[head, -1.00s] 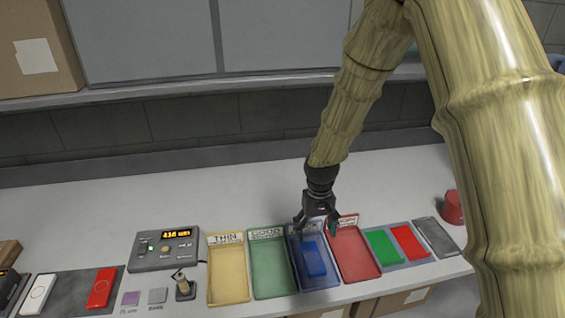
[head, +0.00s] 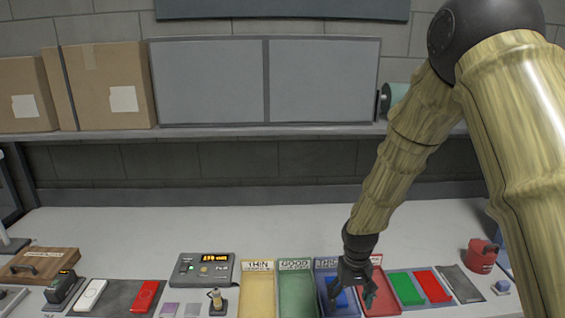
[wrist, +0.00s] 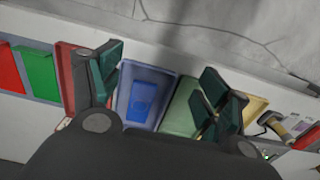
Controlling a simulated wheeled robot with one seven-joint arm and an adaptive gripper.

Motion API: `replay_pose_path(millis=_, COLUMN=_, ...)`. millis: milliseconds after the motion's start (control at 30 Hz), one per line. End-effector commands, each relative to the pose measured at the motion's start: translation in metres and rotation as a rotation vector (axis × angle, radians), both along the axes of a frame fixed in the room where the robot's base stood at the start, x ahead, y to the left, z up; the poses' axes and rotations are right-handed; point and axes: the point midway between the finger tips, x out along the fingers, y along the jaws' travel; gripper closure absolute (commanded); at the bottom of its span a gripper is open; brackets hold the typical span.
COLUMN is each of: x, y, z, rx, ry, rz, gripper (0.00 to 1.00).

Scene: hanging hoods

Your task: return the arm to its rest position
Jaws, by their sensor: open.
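My arm reaches down from the upper right in the head view. My gripper (head: 353,292) is open over the blue tray (head: 323,268) and the edge of the red tray (head: 381,282). In the wrist view its dark green fingers stand wide apart (wrist: 165,88) with nothing between them. A blue block (wrist: 143,97) lies in the blue tray, seen between the fingers and apart from them. In the head view the block (head: 335,290) is partly hidden by the gripper.
Green (head: 297,287) and yellow (head: 257,290) trays stand left of the blue one. A meter box (head: 203,270) is further left. Green (head: 406,288) and red (head: 433,286) pieces lie right. A shelf with boxes (head: 105,85) spans the back; the bench behind the trays is clear.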

Motion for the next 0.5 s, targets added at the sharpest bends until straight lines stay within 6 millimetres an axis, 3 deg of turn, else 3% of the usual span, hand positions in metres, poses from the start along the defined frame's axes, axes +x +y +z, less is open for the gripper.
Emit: replay_pose_path(millis=500, x=-0.057, y=-0.013, z=-0.097, rx=0.031, ry=0.008, rz=-0.027, gripper=0.23)
